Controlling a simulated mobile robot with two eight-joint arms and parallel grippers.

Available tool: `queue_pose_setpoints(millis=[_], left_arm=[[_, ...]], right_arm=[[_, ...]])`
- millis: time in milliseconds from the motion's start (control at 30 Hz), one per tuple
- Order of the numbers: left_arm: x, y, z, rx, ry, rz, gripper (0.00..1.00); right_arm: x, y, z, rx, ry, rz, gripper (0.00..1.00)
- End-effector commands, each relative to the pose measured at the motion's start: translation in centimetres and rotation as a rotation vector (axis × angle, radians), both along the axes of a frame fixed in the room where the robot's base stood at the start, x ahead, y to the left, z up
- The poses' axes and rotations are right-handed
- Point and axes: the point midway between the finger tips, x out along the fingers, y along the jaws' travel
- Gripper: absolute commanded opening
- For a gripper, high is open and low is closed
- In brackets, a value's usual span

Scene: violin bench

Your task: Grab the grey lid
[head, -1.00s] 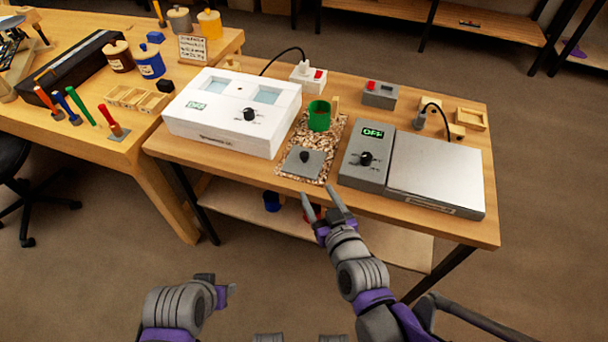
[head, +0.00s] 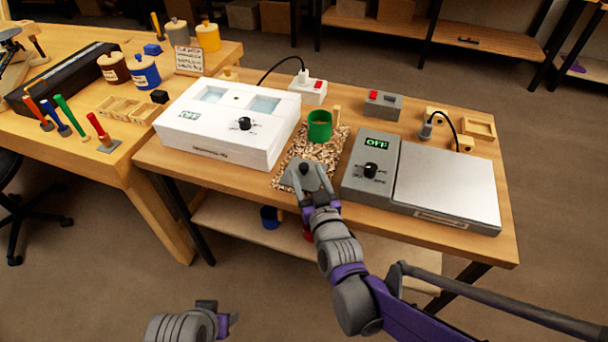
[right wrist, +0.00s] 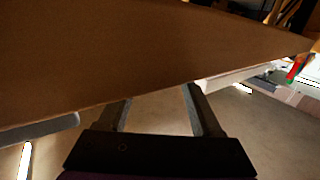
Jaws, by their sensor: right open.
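The grey lid (head: 288,179) is a flat square plate with a dark knob. It lies on the speckled mat (head: 283,165) near the front edge of the bench, in front of the green cup (head: 319,126). My right gripper (head: 310,173) is open and empty in the head view, its fingers over the lid and on either side of the knob in the picture. The fingers partly hide the lid, and I cannot tell whether they touch it. The right wrist view shows the open fingers (right wrist: 160,108), but no lid. My left gripper (head: 222,322) is low at the bottom left, away from the bench.
A white box with a dial (head: 225,135) stands left of the mat. A grey control unit (head: 368,178) reading OFF and a flat silver plate (head: 445,185) stand right. A brown surface (right wrist: 130,50) fills the upper right wrist view.

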Motion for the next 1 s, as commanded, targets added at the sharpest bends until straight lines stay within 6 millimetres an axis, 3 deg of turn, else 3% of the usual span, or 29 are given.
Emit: queue_pose_setpoints(millis=[333, 700, 1000], left_arm=[[0.02, 0.0, -0.09, 0.0, 0.0, 0.0, 0.5], [0.02, 0.0, -0.1, 0.0, 0.0, 0.0, 0.5], [0.02, 0.0, -0.1, 0.0, 0.0, 0.0, 0.5]], right_arm=[[0.83, 0.28, 0.07, 0.001, 0.0, 0.0, 0.64], [0.81, 0.28, 0.05, 0.001, 0.0, 0.0, 0.0], [0.8, 0.27, 0.06, 0.001, 0.0, 0.0, 0.0]])
